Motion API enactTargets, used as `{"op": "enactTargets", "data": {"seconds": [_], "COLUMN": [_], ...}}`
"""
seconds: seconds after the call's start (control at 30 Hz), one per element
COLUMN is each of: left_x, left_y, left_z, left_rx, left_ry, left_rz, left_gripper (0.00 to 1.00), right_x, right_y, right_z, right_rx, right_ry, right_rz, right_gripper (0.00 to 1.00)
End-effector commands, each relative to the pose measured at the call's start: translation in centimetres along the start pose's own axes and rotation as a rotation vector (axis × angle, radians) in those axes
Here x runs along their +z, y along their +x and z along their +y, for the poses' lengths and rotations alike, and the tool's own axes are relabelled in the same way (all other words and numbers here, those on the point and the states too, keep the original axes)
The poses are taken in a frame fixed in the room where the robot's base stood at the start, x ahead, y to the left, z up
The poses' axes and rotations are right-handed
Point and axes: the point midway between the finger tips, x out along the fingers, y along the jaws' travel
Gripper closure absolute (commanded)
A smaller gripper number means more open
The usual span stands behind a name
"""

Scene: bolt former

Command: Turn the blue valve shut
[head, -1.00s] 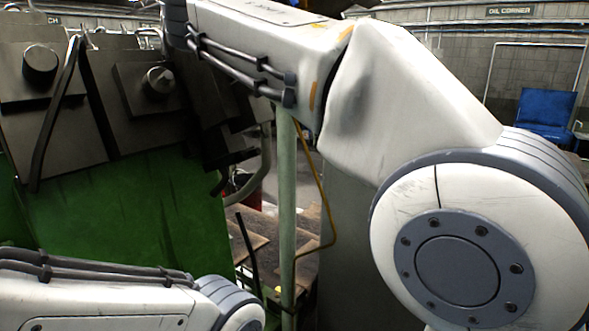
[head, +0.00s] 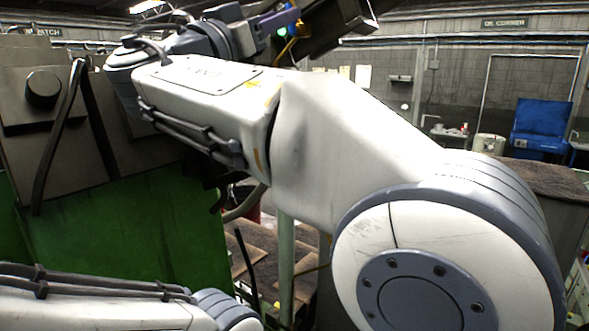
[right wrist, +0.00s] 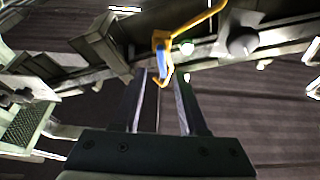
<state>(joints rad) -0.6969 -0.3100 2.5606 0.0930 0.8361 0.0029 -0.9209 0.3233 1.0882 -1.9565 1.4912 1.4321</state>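The blue valve (right wrist: 165,61) shows in the right wrist view as a small blue piece against a bent yellow pipe, just beyond and between my fingertips. In the head view a small blue-purple piece with yellow by it, likely the valve (head: 285,18), shows at the top. My right gripper (right wrist: 160,80) is open, its two dark fingers apart with nothing clearly held between them. In the head view its dark body sits beyond my right wrist, close to the blue piece; its fingertips are hard to make out. Whether a finger touches the valve I cannot tell. My left gripper is out of view.
A green and dark grey machine (head: 130,235) fills the left. A pale green post (head: 286,270) stands below the arm. A blue chair (head: 540,120) stands far right.

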Motion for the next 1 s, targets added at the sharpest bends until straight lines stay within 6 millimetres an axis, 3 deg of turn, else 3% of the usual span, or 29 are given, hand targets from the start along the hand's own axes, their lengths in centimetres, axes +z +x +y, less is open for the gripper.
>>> {"op": "enactTargets", "data": {"seconds": [0.03,0.3,0.53,1.0], "left_x": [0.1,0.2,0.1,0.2], "left_y": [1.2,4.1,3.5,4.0], "left_z": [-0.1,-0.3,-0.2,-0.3], "left_rx": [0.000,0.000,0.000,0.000], "left_ry": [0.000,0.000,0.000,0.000], "left_rz": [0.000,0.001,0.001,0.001], "left_gripper": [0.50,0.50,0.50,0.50], "right_x": [0.5,0.5,4.7,14.1], "right_y": [-1.4,-6.7,-5.7,-6.8], "right_z": [-0.1,-0.1,-0.9,-1.1], "right_rx": [-0.005,-0.005,-0.092,-0.270], "right_ry": [0.004,0.002,-0.169,-0.448], "right_rz": [0.000,0.000,-0.128,-0.363], "right_gripper": [0.57,0.57,0.57,0.57]}}
